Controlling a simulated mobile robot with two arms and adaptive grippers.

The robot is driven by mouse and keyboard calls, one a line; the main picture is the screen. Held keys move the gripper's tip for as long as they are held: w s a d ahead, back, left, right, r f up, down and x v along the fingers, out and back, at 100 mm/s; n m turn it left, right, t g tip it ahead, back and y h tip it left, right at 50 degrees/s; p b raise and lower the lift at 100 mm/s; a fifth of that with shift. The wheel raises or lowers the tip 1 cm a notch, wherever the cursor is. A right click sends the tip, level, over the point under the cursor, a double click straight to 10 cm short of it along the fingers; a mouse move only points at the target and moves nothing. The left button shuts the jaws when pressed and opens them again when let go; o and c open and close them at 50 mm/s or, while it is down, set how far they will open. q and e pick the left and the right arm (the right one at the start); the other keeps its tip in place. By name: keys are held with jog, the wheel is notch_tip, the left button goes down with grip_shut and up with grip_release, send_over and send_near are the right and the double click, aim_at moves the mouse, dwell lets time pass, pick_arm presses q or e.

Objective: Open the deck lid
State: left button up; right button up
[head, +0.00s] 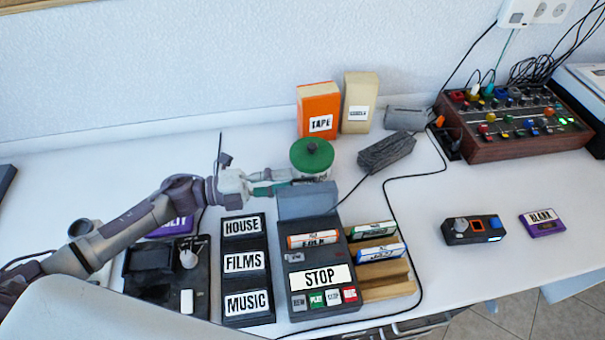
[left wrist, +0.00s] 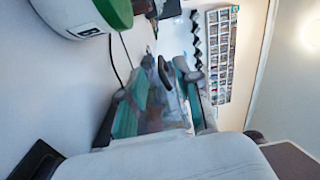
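The tape deck (head: 318,276) stands at the front centre, with a STOP label and a row of coloured buttons. Its grey lid (head: 306,202) is tilted up at the rear. An orange-and-white cassette (head: 313,240) shows in the deck in front of the raised lid. My left gripper (head: 284,184) is at the lid's upper left edge, just behind it; contact cannot be made out. In the left wrist view its teal fingers (left wrist: 163,98) are spread apart, with no clearly held object between them. My right gripper is in neither view.
A green-lidded jar (head: 312,157) stands close behind the lid. A HOUSE/FILMS/MUSIC rack (head: 245,289) is left of the deck, and a wooden cassette rack (head: 389,286) is right. A mixer (head: 512,122) stands at back right. Cables cross the table.

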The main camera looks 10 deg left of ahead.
aim_at(302, 180)
pick_arm(q)
jog(key=x, duration=0.4)
jog(key=shift+w+d+p, duration=0.1)
jog(key=shift+d+p, duration=0.2)
jog(key=shift+d, duration=0.1)
grip_shut()
